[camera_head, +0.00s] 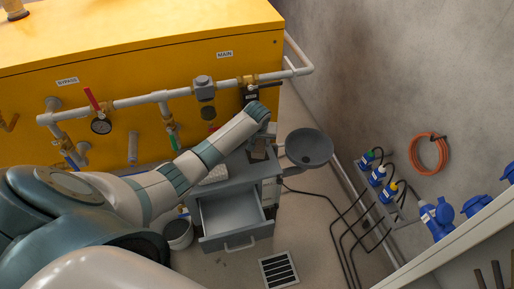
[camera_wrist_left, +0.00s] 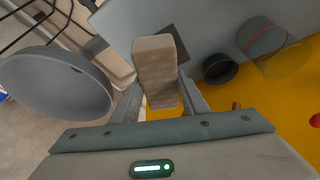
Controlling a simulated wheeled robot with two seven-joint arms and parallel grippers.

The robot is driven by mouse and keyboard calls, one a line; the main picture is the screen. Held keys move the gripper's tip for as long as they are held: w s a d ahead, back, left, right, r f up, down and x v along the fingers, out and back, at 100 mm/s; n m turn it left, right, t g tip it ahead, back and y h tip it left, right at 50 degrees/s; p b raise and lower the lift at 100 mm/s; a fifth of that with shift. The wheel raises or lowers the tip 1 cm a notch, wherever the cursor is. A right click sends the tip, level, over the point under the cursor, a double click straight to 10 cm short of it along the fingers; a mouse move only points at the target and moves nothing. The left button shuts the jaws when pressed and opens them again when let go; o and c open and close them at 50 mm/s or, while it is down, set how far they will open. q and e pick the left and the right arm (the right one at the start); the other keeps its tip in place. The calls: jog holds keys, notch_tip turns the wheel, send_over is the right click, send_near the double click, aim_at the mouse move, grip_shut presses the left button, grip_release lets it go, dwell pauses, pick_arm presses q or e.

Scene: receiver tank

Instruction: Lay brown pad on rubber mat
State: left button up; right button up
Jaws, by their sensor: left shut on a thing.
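My left gripper (camera_wrist_left: 160,88) is shut on a light brown block-like pad (camera_wrist_left: 155,58), which sticks out beyond the fingers in the left wrist view. In the head view my left arm reaches over the grey cabinet, and the pad cannot be made out clearly there. A dark, flat patch (camera_wrist_left: 180,42) on the grey cabinet top, partly behind the pad, may be the rubber mat. A dark patch also shows near the cabinet's back right in the head view (camera_head: 259,153). I cannot tell whether the pad touches anything. My right gripper is not in view.
The grey cabinet has an open, empty drawer (camera_head: 232,219). A round grey bowl (camera_head: 309,148) stands right of the cabinet. The yellow tank (camera_head: 150,45) with pipes and valves is behind. A bucket (camera_head: 178,234) stands at left; a dark round cup (camera_wrist_left: 220,69) is near the pad.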

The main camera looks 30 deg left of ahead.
pick_arm(q)
jog(key=shift+w+a+f, duration=0.15)
jog(key=shift+a+f, duration=0.2)
jog(key=shift+a, duration=0.25)
jog(key=shift+f, duration=2)
jog(key=shift+f, duration=0.15)
jog(key=o, duration=1.1)
jog(key=p+v, duration=0.1)
jog(key=v, duration=1.1)
